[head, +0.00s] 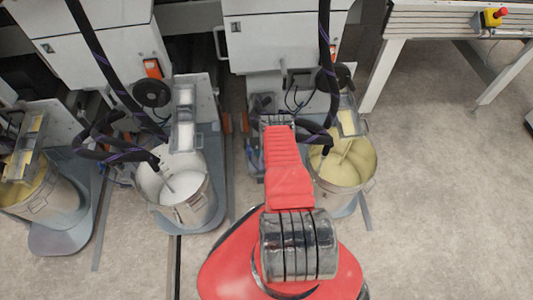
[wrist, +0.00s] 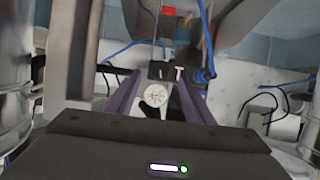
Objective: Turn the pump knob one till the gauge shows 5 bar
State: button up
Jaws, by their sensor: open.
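In the wrist view my gripper (wrist: 160,80) is open, with its two purple-grey fingers apart. A round white disc with dark marks (wrist: 155,95) shows between the fingers. It looks like the gauge, but its reading is too small to tell. A small pale T-shaped piece (wrist: 179,73) sticks out of a dark block (wrist: 160,70) just right of and above the disc. It may be the pump knob; I cannot be sure. I see no contact between the fingers and these parts. In the head view my red arm reaches toward the machine and hides this spot.
A bucket of cream-coloured liquid (head: 363,172) stands right of my arm, and one of white liquid (head: 203,205) left. Black hoses (head: 323,60) hang into them. Blue tubing (wrist: 120,50) runs near my fingers. Metal cylinders flank the wrist view. Floor at the right is clear.

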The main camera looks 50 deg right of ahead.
jog(key=x, duration=0.6)
jog(key=shift+w, duration=0.15)
jog(key=shift+d+f, duration=0.1)
jog(key=shift+f, duration=0.05)
jog(key=shift+c, duration=0.2)
jog(key=c, duration=1)
jog(key=shift+d+m+t+y, duration=0.1)
jog(key=shift+m+t+y, duration=0.4)
jog(key=shift+m, duration=0.5)
jog(key=o, duration=1)
jog(key=shift+o, duration=0.2)
